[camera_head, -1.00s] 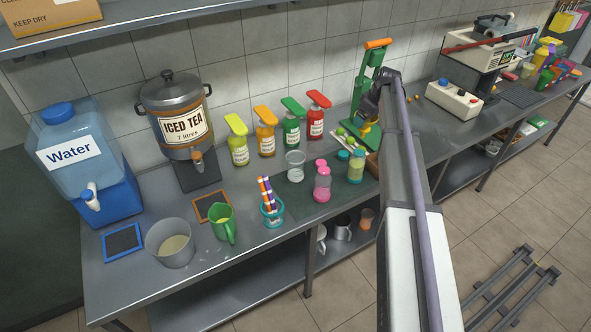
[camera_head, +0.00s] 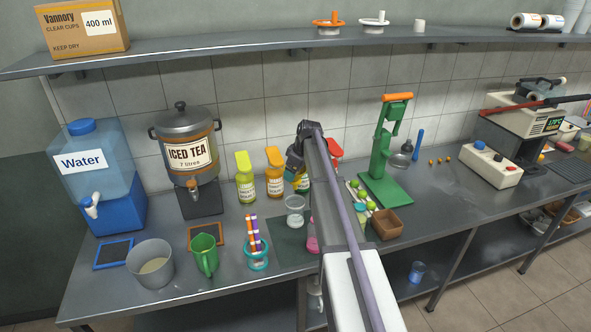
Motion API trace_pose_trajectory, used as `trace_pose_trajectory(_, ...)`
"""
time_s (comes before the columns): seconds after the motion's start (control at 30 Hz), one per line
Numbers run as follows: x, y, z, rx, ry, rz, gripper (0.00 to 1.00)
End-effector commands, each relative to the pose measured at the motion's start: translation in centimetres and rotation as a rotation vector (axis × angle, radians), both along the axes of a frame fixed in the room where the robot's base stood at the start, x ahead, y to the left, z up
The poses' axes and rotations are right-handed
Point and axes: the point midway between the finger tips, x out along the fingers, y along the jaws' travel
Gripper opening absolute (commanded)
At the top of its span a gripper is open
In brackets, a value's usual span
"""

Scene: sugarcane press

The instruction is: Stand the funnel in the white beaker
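An orange piece (camera_head: 329,27) and a white piece (camera_head: 375,24), each a disc with an upright stem, stand on the upper shelf; I cannot tell if either is a funnel. A small whitish, clear beaker (camera_head: 295,217) stands upright on the dark mat; I cannot tell if it is the white beaker. A larger grey-white vessel (camera_head: 145,270) with pale liquid stands at the front left.
Sauce bottles (camera_head: 246,184) line the back. A green press (camera_head: 383,165) and a brown box (camera_head: 387,225) stand to the right of my arm, which hides part of the mat.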

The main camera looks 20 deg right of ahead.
Motion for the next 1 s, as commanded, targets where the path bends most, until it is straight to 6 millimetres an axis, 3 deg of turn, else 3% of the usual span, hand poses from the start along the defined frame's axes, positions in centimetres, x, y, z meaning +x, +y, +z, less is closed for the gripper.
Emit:
trace_pose_trajectory(0.27, 0.0, 0.0, -1.1, -0.001, -0.001, 0.003, 0.61)
trace_pose_trajectory(1.0, 0.0, 0.0, -8.7, -0.001, -0.001, 0.003, 0.61)
